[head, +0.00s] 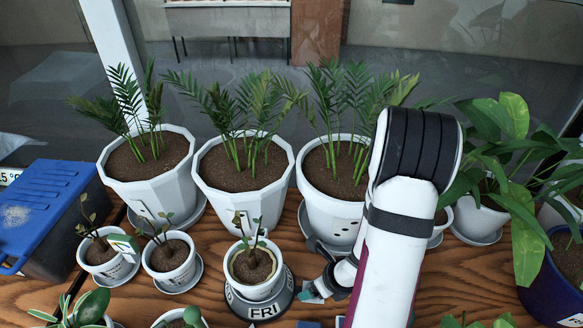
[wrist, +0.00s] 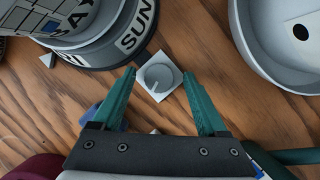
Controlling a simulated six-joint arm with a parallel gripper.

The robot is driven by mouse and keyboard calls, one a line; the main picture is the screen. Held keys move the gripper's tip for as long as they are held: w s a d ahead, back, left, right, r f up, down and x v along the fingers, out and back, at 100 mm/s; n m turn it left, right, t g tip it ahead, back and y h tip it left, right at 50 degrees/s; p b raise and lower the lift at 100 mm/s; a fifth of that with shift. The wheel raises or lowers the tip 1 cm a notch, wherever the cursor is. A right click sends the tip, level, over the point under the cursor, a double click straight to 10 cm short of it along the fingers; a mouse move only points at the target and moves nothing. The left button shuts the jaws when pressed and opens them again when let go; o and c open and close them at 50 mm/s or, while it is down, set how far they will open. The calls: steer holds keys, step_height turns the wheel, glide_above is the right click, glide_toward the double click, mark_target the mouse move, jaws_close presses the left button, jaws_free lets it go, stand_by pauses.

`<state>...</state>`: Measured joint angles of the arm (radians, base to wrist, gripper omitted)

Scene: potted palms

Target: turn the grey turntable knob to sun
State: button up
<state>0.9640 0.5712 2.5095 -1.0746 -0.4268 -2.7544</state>
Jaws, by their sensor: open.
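The grey turntable (head: 286,295) stands at the front middle with a small white potted seedling (head: 255,268) on it. Its FRI label faces the head camera. In the wrist view its dark side (wrist: 108,58) shows a SUN label nearest the knob. The round grey knob (wrist: 158,76) sits on a small pale square plate beside the turntable, its pointer line aimed down in that view. My gripper (wrist: 160,74) is open, with one teal finger on each side of the knob and a gap to both. In the head view my gripper (head: 314,288) is right of the turntable, and I cannot make out the knob.
Large white palm pots (head: 243,183) stand behind; one pot rim (wrist: 245,50) is near at right. Small potted seedlings (head: 172,262) stand left, a blue-lidded box (head: 45,205) farther left. Bare wood table (head: 470,285) lies right of my arm.

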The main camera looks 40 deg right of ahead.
steer(key=n, duration=0.2)
steer(key=n+y, duration=0.2)
steer(key=n, duration=0.1)
steer(key=shift+w+d+n+g, duration=0.1)
steer(key=shift+d+n+g, duration=0.15)
steer(key=shift+n+g, duration=0.05)
steer(key=n+g+y, duration=0.1)
steer(key=n, duration=0.3)
steer(key=shift+w+n, duration=0.15)
steer(key=shift+n, duration=0.15)
steer(key=shift+d+r+n+g+y, duration=0.35)
steer(key=shift+r+n+g, duration=0.2)
steer(key=shift+n, duration=0.35)
steer(key=v, duration=1.4)
steer(key=w+a+r+m+t+h, duration=0.1)
steer(key=w+a+r+m+t, duration=0.15)
steer(key=w, duration=0.35)
steer(key=w+a+r+m+t, duration=0.2)
steer(key=w+r+m+t, duration=0.1)
steer(key=w+m, duration=0.15)
steer(key=w+d+r+m+t+h, duration=0.1)
steer(key=w+r+m+h, duration=0.2)
steer(key=m, duration=0.6)
steer(key=w+d+r+m+t+h, duration=0.1)
steer(key=w+r+m+h, duration=0.2)
steer(key=m, duration=0.6)
step_height(320, 180, up, 3)
steer(key=shift+w+f+t+h, duration=0.15)
steer(key=shift+w+t+h, duration=0.15)
steer(key=shift+h, duration=0.75)
